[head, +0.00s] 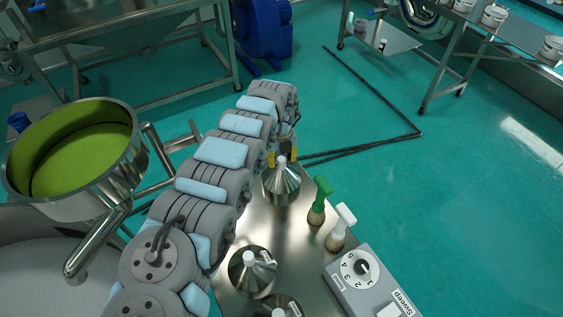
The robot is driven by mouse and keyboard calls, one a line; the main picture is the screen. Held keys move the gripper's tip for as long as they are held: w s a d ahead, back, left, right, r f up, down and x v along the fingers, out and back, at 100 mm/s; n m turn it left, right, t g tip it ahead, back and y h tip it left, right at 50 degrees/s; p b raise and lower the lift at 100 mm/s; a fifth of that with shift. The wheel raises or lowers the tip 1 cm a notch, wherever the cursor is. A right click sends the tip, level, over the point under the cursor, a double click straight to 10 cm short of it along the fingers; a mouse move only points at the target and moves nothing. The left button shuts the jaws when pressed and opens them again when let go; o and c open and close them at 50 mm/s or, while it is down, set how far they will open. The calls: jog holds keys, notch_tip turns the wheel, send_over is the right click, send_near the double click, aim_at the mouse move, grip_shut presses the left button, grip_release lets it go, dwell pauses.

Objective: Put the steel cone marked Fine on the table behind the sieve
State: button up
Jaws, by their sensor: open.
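Three steel cones show in the head view. One cone (281,186) is at the far part of the steel table (232,301), right by my gripper (281,157). A second cone (254,274) stands nearer, and a third cone (286,309) is cut off by the bottom edge. I cannot read a Fine mark on any of them. My gripper is open behind the far cone's top, mostly hidden by the arm and the cone. I cannot tell whether its fingers touch the cone.
A green-handled brush (321,196) and a white-handled brush (342,221) stand right of the far cone. A grey control box (365,277) with a dial is at the front right. A steel bowl with green contents (82,150) is at left.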

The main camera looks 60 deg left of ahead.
notch_tip(320, 180, up, 9)
jog(key=shift+a+r+b, duration=0.15)
jog(key=shift+r+b, duration=0.05)
jog(key=shift+b, duration=0.15)
jog(key=shift+r, duration=0.6)
